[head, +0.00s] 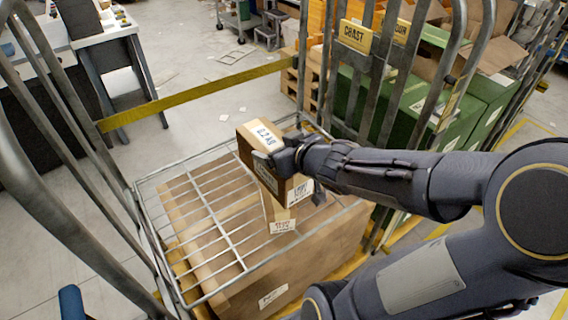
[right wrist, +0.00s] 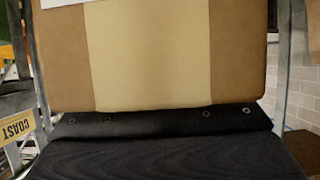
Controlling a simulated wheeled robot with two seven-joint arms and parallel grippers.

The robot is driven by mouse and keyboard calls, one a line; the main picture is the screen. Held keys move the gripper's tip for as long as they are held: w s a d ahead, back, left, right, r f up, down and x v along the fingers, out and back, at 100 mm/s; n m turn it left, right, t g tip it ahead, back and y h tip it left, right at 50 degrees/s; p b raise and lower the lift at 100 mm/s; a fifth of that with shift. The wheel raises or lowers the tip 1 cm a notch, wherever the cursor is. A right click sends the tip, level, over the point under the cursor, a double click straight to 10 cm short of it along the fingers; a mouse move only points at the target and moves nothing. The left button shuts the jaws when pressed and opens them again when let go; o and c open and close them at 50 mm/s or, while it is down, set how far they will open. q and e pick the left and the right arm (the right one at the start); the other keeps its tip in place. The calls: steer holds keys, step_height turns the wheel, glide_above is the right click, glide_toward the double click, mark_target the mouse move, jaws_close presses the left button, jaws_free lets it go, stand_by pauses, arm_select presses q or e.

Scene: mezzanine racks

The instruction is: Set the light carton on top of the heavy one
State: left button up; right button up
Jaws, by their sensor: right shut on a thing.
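My right gripper (head: 291,176) is shut on a small brown carton (head: 262,150) with a pale tape strip and white labels, one apparently reading a weight in kg. It holds this carton tilted, over the wire cage trolley. In the right wrist view the small carton (right wrist: 180,55) fills the top, with dark gripper parts right below it. A large brown carton (head: 200,215) lies in the trolley, seen through a wire grid (head: 215,222). It has a tape strip and a label under the held carton. The gap between the two cartons is hard to judge. My left gripper is not in view.
Metal tube frames (head: 60,215) rise on the left and right of the trolley. A yellow bar (head: 200,95) crosses its far side. Green crates (head: 410,105) and yellow signs (head: 357,36) stand right. A workbench (head: 85,35) is at far left.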

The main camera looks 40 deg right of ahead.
steer(key=w+d+f+b, duration=0.4)
steer(key=d+f, duration=0.2)
steer(key=f, duration=0.4)
steer(key=shift+w+d+f, duration=0.15)
steer(key=shift+w+d, duration=0.2)
steer(key=shift+f+b, duration=0.15)
steer(key=shift+b, duration=0.15)
steer(key=shift+f, duration=0.15)
steer(key=o, duration=1.4)
steer(key=shift+c, duration=0.2)
steer(key=shift+r, duration=0.2)
